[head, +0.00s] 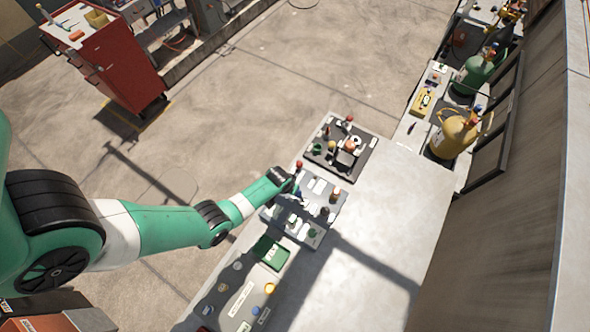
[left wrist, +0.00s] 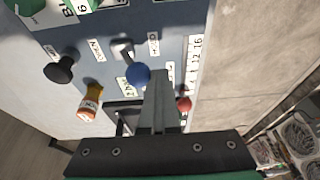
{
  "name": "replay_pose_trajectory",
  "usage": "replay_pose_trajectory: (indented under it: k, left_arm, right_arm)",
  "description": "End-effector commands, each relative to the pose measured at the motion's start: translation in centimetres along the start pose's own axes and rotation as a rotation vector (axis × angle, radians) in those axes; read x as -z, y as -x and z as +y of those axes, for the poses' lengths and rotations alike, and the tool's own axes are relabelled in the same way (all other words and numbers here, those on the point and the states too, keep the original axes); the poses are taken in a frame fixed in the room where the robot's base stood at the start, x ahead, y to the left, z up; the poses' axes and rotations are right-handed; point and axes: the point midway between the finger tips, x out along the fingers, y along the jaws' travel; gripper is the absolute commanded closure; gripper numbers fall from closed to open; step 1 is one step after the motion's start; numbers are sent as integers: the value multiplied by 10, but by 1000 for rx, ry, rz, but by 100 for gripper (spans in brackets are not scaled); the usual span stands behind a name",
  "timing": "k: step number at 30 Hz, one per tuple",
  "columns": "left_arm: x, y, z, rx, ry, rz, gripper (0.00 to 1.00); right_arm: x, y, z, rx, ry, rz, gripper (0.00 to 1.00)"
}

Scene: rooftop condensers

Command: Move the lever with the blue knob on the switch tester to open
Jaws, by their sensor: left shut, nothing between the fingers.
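The switch tester (head: 327,215) is the middle grey panel on the bench in the head view. In the left wrist view its blue-grey face (left wrist: 185,18) fills the top, with printed labels. The blue knob (left wrist: 138,75) sits on a short grey lever, just left of my fingertips. My left gripper (left wrist: 160,76) is shut and empty, its fingers beside the blue knob; I cannot tell if they touch it. In the head view my left gripper (head: 292,184) is over the panel's left edge, and the blue knob cannot be made out. My right gripper is not in view.
Near the blue knob are a black knob (left wrist: 60,70), an orange-and-white part (left wrist: 90,103) and a red knob (left wrist: 183,103). Another dark panel (head: 325,158) and a green box (head: 268,252) flank the tester. The bench's right side (head: 400,210) is clear.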

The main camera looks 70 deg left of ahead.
Motion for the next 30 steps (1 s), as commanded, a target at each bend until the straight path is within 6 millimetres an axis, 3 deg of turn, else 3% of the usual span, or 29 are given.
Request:
replay_pose_trajectory:
  k: [13, 30]
  left_arm:
    - [-2, -1, 3, -5, 1, -2, 100]
    - [-1, 0, -9, -3, 0, -1, 100]
  right_arm:
    - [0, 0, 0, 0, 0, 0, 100]
    - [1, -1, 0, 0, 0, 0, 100]
